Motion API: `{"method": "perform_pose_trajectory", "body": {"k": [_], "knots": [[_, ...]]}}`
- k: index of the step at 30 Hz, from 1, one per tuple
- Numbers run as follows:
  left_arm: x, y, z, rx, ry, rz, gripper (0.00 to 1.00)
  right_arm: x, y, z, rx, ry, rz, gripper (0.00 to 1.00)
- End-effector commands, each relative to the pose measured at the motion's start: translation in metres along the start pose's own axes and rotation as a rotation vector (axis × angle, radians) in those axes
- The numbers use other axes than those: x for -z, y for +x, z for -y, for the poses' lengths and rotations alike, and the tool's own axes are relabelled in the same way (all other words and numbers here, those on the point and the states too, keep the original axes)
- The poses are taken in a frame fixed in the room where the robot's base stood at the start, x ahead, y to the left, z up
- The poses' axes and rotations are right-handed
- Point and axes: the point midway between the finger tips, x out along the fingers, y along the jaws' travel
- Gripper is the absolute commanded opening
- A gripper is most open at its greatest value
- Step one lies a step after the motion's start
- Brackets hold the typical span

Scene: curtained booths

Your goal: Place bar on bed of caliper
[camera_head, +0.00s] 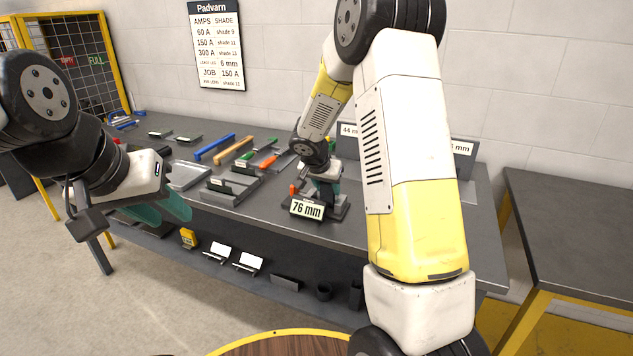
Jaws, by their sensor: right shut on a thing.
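The caliper (304,209) stands on the dark workbench, with a front display that reads 76 mm. My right gripper (322,186) points down just above and behind this display, at the caliper. It is shut on a bar, which is mostly hidden by the fingers and wrist. A small orange piece (293,189) shows just left of the fingers; I cannot tell if it is the bar's end. I cannot tell whether the bar touches the bed. My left gripper (160,208) is open and empty, in front of the bench's left part.
The workbench (270,208) holds a blue bar (214,147), a tan bar (233,151), trays and small stands left of the caliper. Signs marked in mm stand behind my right arm. A round wooden top (285,346) is at the bottom. Another table (575,225) is at right.

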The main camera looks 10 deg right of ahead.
Motion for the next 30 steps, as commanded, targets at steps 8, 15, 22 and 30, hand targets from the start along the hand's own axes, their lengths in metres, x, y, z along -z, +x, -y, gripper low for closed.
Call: {"method": "perform_pose_trajectory", "body": {"k": [8,15,22,30], "knots": [[0.0,0.0,0.0,0.0,0.0,0.0,0.36,-0.001,0.002,0.0,0.0,0.001,0.0,0.56],[0.0,0.0,0.0,0.0,0.0,0.0,0.36,-0.001,0.002,0.0,0.0,0.0,0.0,0.62],[0.0,0.0,0.0,0.0,0.0,0.0,0.36,0.001,-0.007,0.0,0.001,0.001,-0.002,0.62],[0.0,0.0,0.0,0.0,0.0,0.0,0.36,0.002,-0.061,0.001,0.004,0.003,-0.003,0.62]]}}
